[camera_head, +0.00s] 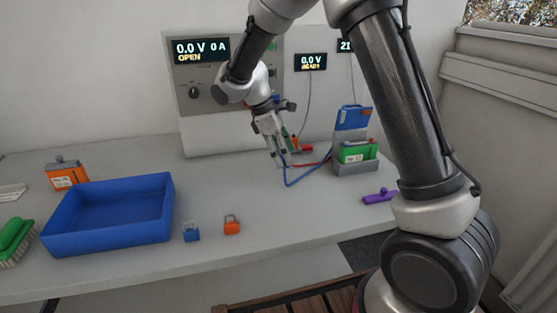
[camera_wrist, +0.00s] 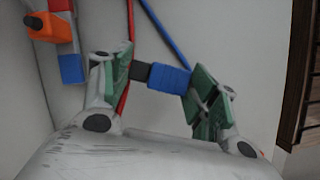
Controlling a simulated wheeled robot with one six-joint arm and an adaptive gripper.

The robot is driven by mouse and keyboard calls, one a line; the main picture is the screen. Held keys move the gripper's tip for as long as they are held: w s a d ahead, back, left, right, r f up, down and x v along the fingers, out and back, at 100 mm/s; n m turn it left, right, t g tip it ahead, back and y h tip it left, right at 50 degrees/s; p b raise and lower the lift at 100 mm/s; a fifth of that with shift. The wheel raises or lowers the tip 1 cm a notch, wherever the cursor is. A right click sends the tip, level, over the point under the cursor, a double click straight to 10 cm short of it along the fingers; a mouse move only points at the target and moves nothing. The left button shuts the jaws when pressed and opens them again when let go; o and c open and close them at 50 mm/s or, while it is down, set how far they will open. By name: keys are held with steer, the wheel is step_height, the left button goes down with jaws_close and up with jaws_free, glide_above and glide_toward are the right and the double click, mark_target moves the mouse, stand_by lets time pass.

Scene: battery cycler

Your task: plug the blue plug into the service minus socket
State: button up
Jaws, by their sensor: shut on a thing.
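My gripper (camera_head: 275,148) is low over the table, in front of the cycler (camera_head: 225,125). In the wrist view my gripper (camera_wrist: 162,78) has its green-padded fingers closed on the blue plug (camera_wrist: 170,78), which has a black end (camera_wrist: 140,71). The plug lies crosswise between the pads. A blue cable (camera_head: 290,184) loops over the table toward the battery holder; it also shows in the wrist view (camera_wrist: 166,33). The plug is too small to make out in the head view. I cannot pick out the service minus socket in either view.
A red piece (camera_head: 307,149) and an orange piece (camera_head: 296,143) are close beside my gripper. A battery holder (camera_head: 356,166) with a green battery stands right. A purple object (camera_head: 380,196), a blue tray (camera_head: 110,237) and two padlocks (camera_head: 191,232) (camera_head: 232,225) lie around.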

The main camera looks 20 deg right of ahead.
steer(key=shift+w+d+r+n+t, duration=0.1)
steer(key=shift+n+t, duration=0.05)
steer(key=shift+n, duration=0.4)
steer(key=shift+w+d+n+t, duration=0.1)
steer(key=shift+n+t, duration=0.05)
steer(key=shift+n, duration=0.4)
steer(key=shift+n+t, duration=0.4)
steer(key=shift+n, duration=0.5)
steer(key=shift+w+f, duration=0.1)
steer(key=shift+f, duration=2.25)
steer(key=o, duration=1.1)
steer(key=shift+a+r, duration=0.1)
